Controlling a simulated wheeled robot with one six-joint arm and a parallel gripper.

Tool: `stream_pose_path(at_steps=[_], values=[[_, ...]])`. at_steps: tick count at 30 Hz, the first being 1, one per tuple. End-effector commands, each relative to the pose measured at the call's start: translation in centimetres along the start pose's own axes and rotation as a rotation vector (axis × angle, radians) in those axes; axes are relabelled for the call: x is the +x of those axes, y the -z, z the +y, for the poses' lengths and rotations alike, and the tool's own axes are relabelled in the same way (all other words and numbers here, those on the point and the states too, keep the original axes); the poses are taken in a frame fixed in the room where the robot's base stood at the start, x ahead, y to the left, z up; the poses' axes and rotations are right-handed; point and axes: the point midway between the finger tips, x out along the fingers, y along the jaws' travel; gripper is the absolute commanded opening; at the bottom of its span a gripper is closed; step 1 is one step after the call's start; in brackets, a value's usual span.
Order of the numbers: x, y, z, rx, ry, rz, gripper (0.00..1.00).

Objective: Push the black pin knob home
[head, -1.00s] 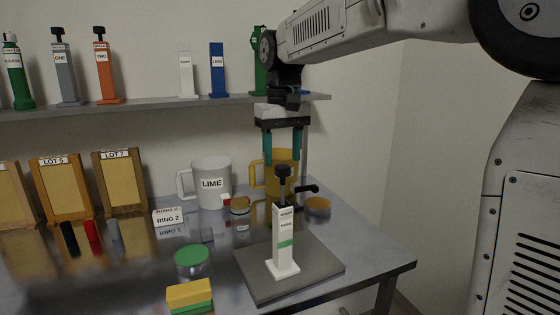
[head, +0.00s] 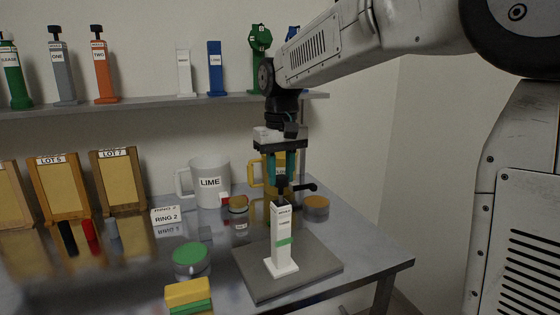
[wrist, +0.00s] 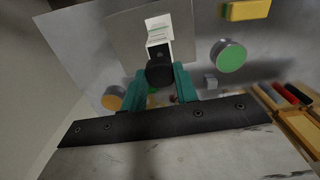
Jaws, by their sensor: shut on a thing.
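A white block-like post (head: 283,240) with a green band stands upright on a grey square plate (head: 318,268). The black pin knob (head: 281,198) sits on a stem at its top and is partly hidden by my fingers in the head view. My gripper (head: 281,178) points down over the post, its teal fingers shut on the knob. In the wrist view the round black knob (wrist: 159,74) shows between the two teal fingertips, with the white post (wrist: 158,35) beyond it. How far the knob's stem is in cannot be told.
A black side handle (head: 305,188) and an amber-topped jar (head: 316,207) are close right of the post. A LIME mug (head: 210,183), a green-lidded jar (head: 190,258) and a yellow-green block (head: 188,297) stand to the left. The shelf (head: 150,108) runs behind.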

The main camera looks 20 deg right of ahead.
Motion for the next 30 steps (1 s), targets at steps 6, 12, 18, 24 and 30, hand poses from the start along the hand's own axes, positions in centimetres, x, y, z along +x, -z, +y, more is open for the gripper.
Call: stream_pose_path(at_steps=[6,12,18,24,30], values=[[2.5,0.0,0.0,0.0,0.0,-0.001,0.0],[2.7,-0.1,0.0,0.0,0.0,-0.004,0.0],[2.7,-0.1,0.0,0.0,0.0,-0.004,0.52],[2.5,0.0,0.0,0.001,0.0,-0.002,0.52],[0.5,0.0,0.0,0.0,0.0,0.002,0.52]])
